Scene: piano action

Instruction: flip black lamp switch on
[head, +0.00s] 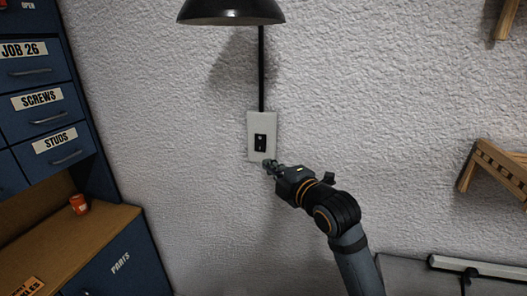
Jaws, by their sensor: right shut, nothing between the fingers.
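The black lamp switch (260,143) sits in a pale wall plate (254,120) on the white textured wall. A black lamp shade (231,10) hangs above it, with a dark conduit (261,70) running down to the plate. My right gripper (267,163) is shut and empty, with its tips at the lower edge of the plate, just below the switch. I cannot tell whether the tips touch the plate. The switch position is too small to read. My left gripper is not in view.
A blue drawer cabinet (40,107) with a wooden worktop (62,238) stands at the left, with a small orange can (79,204) on it. A wooden piece (497,168) is on the wall at the right. The wall around the plate is clear.

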